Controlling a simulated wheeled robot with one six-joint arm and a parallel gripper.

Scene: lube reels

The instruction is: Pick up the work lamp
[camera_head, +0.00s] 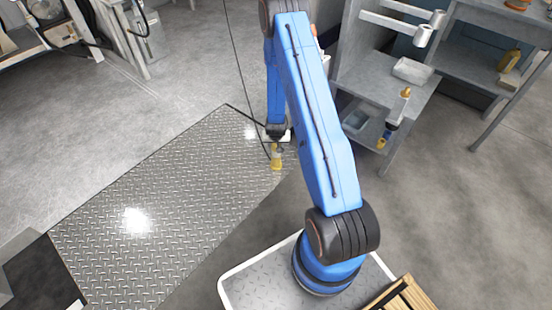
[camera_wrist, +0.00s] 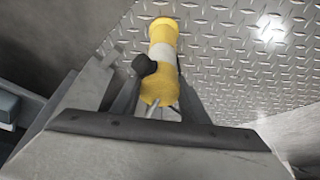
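A yellow and white cylindrical thing, which looks like the work lamp (camera_head: 277,158), is upright at my gripper (camera_head: 278,138) in the head view, above the far end of the tread plate. A thin dark cord runs down to it from above. In the wrist view the lamp (camera_wrist: 162,50) lies between and beyond the fingers, with its yellow end towards the camera and a small metal piece there. A dark knob sits beside its left side. Contact between the fingers and the lamp cannot be made out.
A grey workbench (camera_head: 385,70) stands right of the arm, with a tray (camera_head: 412,70) on top. The tread plate (camera_head: 165,215) lies clear on the floor at left. A wooden crate (camera_head: 405,295) is at bottom right.

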